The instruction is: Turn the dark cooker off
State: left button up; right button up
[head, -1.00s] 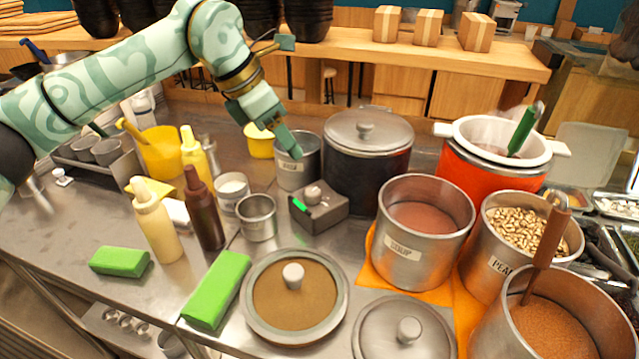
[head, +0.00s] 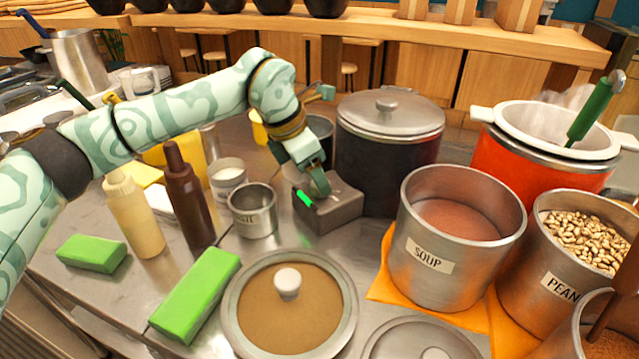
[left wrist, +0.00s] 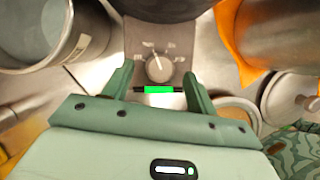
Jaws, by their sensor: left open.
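The dark cooker (head: 385,160) is a black pot with a steel lid, standing behind its grey control box (head: 338,212). The box has a green light (head: 304,198) on its front. In the left wrist view its round knob (left wrist: 159,68) shows with a pointer and printed marks too small to read. My left gripper (head: 318,190) is over the control box and hides the knob in the head view. In the left wrist view the gripper (left wrist: 158,80) is open, its fingers on either side of the knob's near side, with nothing between them. My right gripper is not in view.
A small steel cup (head: 253,212) stands left of the box. The soup pot (head: 455,262) is close on its right, on an orange cloth. A round lidded pot (head: 340,325) lies in front. Sauce bottles (head: 188,195) and green blocks (head: 195,297) are at the left.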

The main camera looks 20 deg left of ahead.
pick_arm(q)
jog(key=shift+x, duration=0.95)
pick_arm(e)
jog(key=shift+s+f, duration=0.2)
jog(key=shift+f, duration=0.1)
pick_arm(q)
jog(key=shift+r, duration=0.1)
